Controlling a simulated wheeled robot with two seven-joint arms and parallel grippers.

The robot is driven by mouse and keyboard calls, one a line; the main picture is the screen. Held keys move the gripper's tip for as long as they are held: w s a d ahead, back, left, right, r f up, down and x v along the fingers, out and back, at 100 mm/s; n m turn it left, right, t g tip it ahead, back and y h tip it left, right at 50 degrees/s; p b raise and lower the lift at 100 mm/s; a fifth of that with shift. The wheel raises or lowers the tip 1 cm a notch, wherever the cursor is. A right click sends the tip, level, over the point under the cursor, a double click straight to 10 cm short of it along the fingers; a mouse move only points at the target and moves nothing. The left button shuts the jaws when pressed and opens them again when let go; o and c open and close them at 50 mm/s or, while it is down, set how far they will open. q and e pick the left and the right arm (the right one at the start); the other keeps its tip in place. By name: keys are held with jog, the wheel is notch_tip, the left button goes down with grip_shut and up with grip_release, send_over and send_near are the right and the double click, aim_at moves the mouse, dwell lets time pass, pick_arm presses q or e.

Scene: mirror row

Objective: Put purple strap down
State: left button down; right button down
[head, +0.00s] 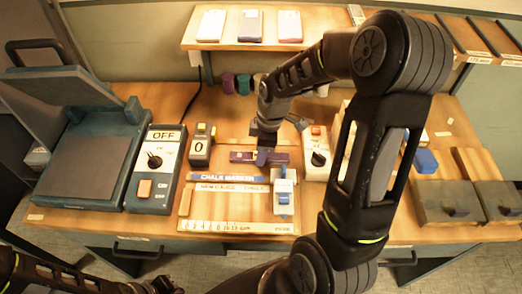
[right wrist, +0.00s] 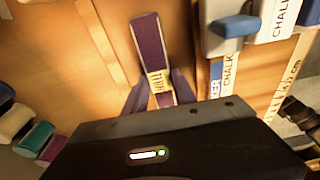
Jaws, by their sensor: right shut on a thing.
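The purple strap (head: 242,156) is a short flat bar in the middle of the bench, just above the blue chalk marker strip (head: 240,178). In the right wrist view the strap (right wrist: 149,45) runs away from between the fingers and carries a pale label with dark marks. My right gripper (head: 266,152) reaches down from above and is shut on the strap. Its fingers show on both sides of the strap in the right wrist view (right wrist: 158,92). I cannot tell whether the strap touches the bench. My left arm shows only at the lower left; its gripper is out of view.
A grey-green press (head: 85,165) and a switch box (head: 155,165) stand at the left. A blue-and-white device (head: 284,192) is close to the strap's right. A ruler (head: 238,227) lies in front.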

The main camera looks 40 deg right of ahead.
jog(key=shift+f, duration=0.25)
jog(key=c, duration=1)
grip_release()
jog(key=shift+r, duration=0.1)
jog(key=shift+r, duration=0.15)
jog(key=r, duration=0.4)
jog(key=d+r, duration=0.1)
jog(key=r, duration=0.3)
jog(key=s+r, duration=0.1)
jog(key=r, duration=0.3)
jog(key=shift+d, duration=0.25)
jog(key=shift+s, duration=0.1)
